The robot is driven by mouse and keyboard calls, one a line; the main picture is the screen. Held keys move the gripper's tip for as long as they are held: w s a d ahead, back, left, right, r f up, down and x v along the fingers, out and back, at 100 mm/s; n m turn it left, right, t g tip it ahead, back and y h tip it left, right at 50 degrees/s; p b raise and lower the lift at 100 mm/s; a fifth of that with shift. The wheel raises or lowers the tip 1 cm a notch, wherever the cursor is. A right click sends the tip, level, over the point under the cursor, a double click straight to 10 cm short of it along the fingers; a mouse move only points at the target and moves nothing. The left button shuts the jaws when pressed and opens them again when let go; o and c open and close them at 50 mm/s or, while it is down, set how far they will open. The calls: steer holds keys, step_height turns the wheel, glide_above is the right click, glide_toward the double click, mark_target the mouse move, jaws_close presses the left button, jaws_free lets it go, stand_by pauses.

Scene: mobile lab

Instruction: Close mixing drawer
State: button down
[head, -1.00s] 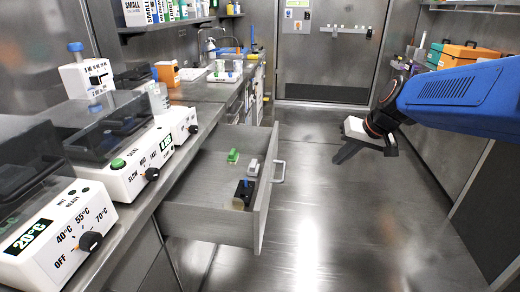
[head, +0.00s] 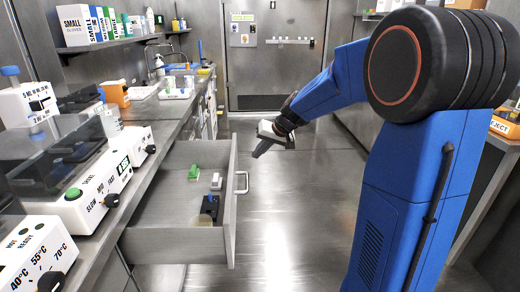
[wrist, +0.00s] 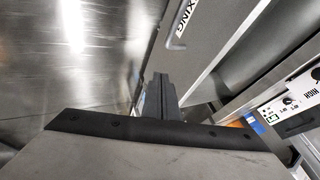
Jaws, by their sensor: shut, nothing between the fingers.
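The mixing drawer (head: 229,215) is pulled out from under the left counter, with a bar handle (head: 242,182) on its front. Inside lie a green item (head: 194,173), a white item (head: 216,181) and a black item (head: 209,207). My gripper (head: 262,150) is shut and empty, in the air to the right of and beyond the drawer front, apart from it. In the wrist view the shut fingers (wrist: 158,95) point toward a grey front (wrist: 205,45) marked with letters ending "XING".
The left counter carries machines with dials (head: 92,190) above the drawer. Shelves with boxes (head: 82,25) hang at the back left. A closed door (head: 268,60) stands at the far end. The floor (head: 285,215) right of the drawer is clear.

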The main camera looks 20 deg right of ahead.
steer(key=w+a+f, duration=0.3)
steer(key=a+f, duration=0.1)
steer(key=a, duration=0.1)
steer(key=shift+w+a, duration=0.2)
steer(key=shift+w, duration=0.15)
steer(key=shift+a, duration=0.1)
steer(key=w+a, duration=0.4)
steer(key=a, duration=0.9)
steer(key=w+a, duration=0.4)
steer(key=a, duration=0.8)
steer(key=shift+w+a, duration=0.25)
steer(key=shift+a, duration=0.1)
